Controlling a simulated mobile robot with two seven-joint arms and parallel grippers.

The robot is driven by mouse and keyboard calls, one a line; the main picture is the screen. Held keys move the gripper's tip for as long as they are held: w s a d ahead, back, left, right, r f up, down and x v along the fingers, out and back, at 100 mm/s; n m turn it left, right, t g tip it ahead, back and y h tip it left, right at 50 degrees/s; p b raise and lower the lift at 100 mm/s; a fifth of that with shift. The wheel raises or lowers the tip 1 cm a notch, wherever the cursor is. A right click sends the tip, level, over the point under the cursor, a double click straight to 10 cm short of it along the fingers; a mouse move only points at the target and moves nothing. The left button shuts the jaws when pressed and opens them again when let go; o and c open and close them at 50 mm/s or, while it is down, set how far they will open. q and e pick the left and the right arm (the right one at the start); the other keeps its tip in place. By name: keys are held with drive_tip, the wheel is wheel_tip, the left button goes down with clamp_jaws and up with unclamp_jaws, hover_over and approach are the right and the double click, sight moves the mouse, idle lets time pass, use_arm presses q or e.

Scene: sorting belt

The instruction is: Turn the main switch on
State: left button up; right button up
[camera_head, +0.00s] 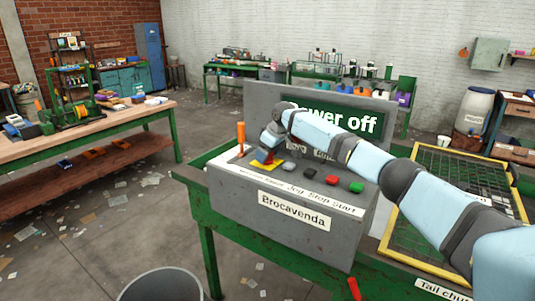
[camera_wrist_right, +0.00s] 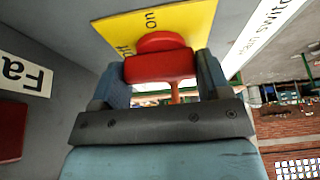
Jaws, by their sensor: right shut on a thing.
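The main switch is a red knob on a yellow plate. In the right wrist view the red knob (camera_wrist_right: 161,67) sits between my two finger pads, and the yellow plate (camera_wrist_right: 190,22) behind it shows the word "On". In the head view the yellow plate (camera_head: 265,164) is at the left of the grey control box (camera_head: 290,228). My right gripper (camera_head: 270,150) reaches down onto the knob there and is shut on it, hiding most of it. The display (camera_head: 365,122) behind reads "Power off". My left gripper is in no view.
Black, red (camera_head: 331,180) and green (camera_head: 356,187) buttons lie right of the switch, labelled Jog, Stop and Start. An orange upright rod (camera_head: 241,137) stands at the box's left edge. A yellow-framed mesh guard (camera_head: 422,262) is to the right. A bin (camera_head: 160,284) stands in front.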

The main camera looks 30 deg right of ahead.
drive_tip(key=shift+r+p, duration=0.2)
drive_tip(key=shift+p, duration=0.55)
drive_tip(key=m+h+p, duration=0.1)
drive_tip(key=m+p, duration=0.3)
drive_tip(key=p, duration=0.2)
drive_tip(key=m+h+p, duration=0.2)
drive_tip(key=m+p, duration=0.2)
drive_tip(key=p, duration=0.2)
drive_tip(key=shift+s+a+r+m, duration=0.1)
drive_tip(key=shift+a+m, duration=0.05)
drive_tip(key=shift+m, duration=0.15)
drive_tip(key=m+h+p, duration=0.1)
drive_tip(key=m+p, duration=0.1)
drive_tip(key=shift+m+g, duration=0.3)
drive_tip(key=shift+m, duration=0.1)
drive_tip(key=shift+f+m+h+p, duration=0.2)
drive_tip(key=shift+m+h+p, duration=0.25)
drive_tip(key=shift+m, duration=0.45)
drive_tip(key=m+g, duration=0.1)
drive_tip(key=m, duration=0.2)
drive_tip(key=shift+h, duration=0.35)
drive_tip(key=shift+m+g, duration=0.4)
drive_tip(key=shift+m, duration=0.6)
